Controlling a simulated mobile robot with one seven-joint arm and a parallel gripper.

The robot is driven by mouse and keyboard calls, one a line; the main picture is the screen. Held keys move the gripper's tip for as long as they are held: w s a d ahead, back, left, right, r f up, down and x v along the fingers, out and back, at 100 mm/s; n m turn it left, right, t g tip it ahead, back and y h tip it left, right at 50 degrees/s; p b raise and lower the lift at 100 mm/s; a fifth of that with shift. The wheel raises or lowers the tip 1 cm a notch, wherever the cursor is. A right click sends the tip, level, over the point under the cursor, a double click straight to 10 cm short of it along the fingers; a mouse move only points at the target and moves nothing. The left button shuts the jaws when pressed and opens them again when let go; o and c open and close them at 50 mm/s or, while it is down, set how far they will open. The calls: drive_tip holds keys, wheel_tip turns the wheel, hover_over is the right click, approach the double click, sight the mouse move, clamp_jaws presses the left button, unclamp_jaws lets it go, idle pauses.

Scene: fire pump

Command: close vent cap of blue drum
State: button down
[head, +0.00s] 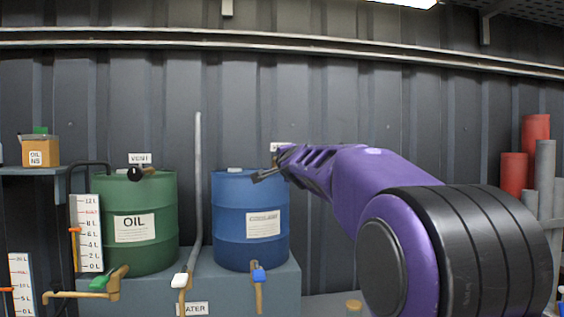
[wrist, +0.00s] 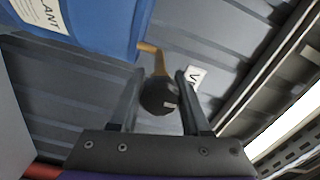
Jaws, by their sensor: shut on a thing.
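The blue drum (head: 252,225) with a white label stands on a grey-blue bench, right of the green drum. My gripper (head: 258,178) reaches in from the right to the drum's top edge. In the wrist view the drum (wrist: 105,28) is at the upper left. A round black vent cap (wrist: 158,98) on a brass-coloured stem (wrist: 152,50) sits between the fingers of my gripper (wrist: 159,78), which is shut on it. In the head view I cannot make out this cap at my gripper. How far the cap is turned or seated cannot be told.
The green oil drum (head: 135,225) stands at left with its own black cap (head: 135,174). A grey pipe (head: 197,190) rises between the drums. Taps with coloured handles (head: 259,276) stick out in front. A ribbed wall (head: 330,100) stands close behind.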

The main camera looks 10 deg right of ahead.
drive_tip(key=shift+m, duration=0.6)
drive_tip(key=shift+c, duration=2.1)
unclamp_jaws()
drive_tip(key=shift+s, duration=0.1)
